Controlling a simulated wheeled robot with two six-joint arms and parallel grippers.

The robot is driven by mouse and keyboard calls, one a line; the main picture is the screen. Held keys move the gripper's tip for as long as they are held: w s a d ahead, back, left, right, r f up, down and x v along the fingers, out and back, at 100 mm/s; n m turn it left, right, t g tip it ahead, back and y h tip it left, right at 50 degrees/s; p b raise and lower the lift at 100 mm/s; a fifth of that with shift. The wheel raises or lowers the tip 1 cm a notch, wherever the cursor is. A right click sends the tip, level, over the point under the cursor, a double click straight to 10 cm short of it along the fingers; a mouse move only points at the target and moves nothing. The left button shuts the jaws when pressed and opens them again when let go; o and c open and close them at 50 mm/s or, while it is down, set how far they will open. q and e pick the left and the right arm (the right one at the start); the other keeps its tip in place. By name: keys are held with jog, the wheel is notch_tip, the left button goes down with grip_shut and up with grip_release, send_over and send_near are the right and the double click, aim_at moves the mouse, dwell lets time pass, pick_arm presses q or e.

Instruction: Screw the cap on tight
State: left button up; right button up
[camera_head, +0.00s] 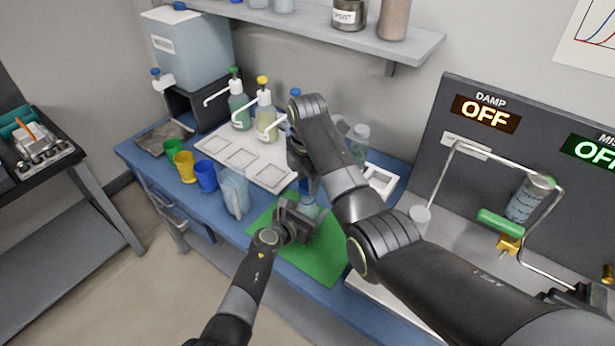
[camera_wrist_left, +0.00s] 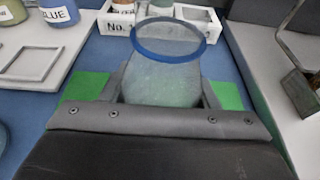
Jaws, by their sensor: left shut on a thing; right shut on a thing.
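My left gripper (camera_head: 297,218) is shut on a pale, see-through jar (camera_head: 309,208) above the green mat (camera_head: 325,250). In the left wrist view the jar (camera_wrist_left: 163,80) stands between the left fingers (camera_wrist_left: 162,100), with a blue ring (camera_wrist_left: 168,40) around its top. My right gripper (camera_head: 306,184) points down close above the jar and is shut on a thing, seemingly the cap. My right arm hides most of its fingers, and the cap cannot be made out. I cannot tell whether cap and jar touch.
A white tray (camera_head: 240,160), coloured cups (camera_head: 186,168) and a clear pitcher (camera_head: 234,192) stand left of the mat. A grey panel with a metal frame (camera_head: 437,185) is at the right.

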dwell(0.4)
jog(key=shift+f, duration=0.85)
jog(key=shift+f, duration=0.55)
